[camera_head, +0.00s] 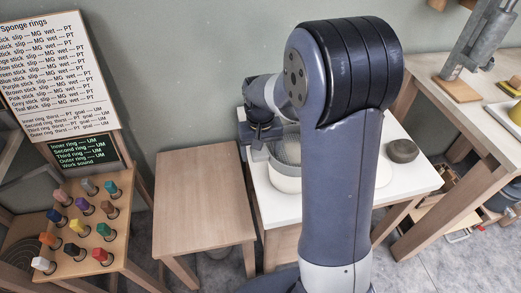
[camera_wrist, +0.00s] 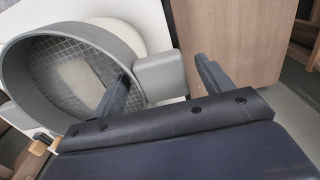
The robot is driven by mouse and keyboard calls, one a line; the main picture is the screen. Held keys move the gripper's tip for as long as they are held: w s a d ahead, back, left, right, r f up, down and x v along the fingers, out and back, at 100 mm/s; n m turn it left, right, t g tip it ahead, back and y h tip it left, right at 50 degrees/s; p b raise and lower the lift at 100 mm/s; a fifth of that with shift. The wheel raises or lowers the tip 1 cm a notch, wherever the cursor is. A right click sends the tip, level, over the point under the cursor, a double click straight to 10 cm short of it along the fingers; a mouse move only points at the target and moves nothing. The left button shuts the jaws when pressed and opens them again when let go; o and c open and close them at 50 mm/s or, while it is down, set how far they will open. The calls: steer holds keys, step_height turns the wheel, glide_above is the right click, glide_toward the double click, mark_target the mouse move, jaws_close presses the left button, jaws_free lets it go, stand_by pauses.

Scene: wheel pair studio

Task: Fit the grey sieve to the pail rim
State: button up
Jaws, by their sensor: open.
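The grey sieve (camera_wrist: 38,75) is a round ring with a mesh floor and a block-like grip (camera_wrist: 160,76) on its side. In the head view the sieve (camera_head: 288,150) sits at the top of the white pail (camera_head: 286,184), partly hidden by my arm. A pale rounded part of the pail (camera_wrist: 148,32) shows past the sieve rim in the wrist view. I cannot tell whether the sieve is seated evenly. My gripper (camera_wrist: 163,68) is open, with one finger on each side of the grip. The left finger overlaps the sieve's wall in the picture. Finger contact is unclear.
The white-topped table (camera_head: 415,180) holds the pail and a dark round stone-like object (camera_head: 403,150). An empty wooden table (camera_head: 200,200) stands to the left. A peg board (camera_head: 75,235) with coloured pegs is further left. A wooden bench (camera_head: 465,110) stands right.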

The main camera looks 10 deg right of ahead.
step_height(320, 180, up, 11)
stand_by(0.5)
steer(key=shift+o, duration=0.6)
steer(key=shift+f, duration=0.1)
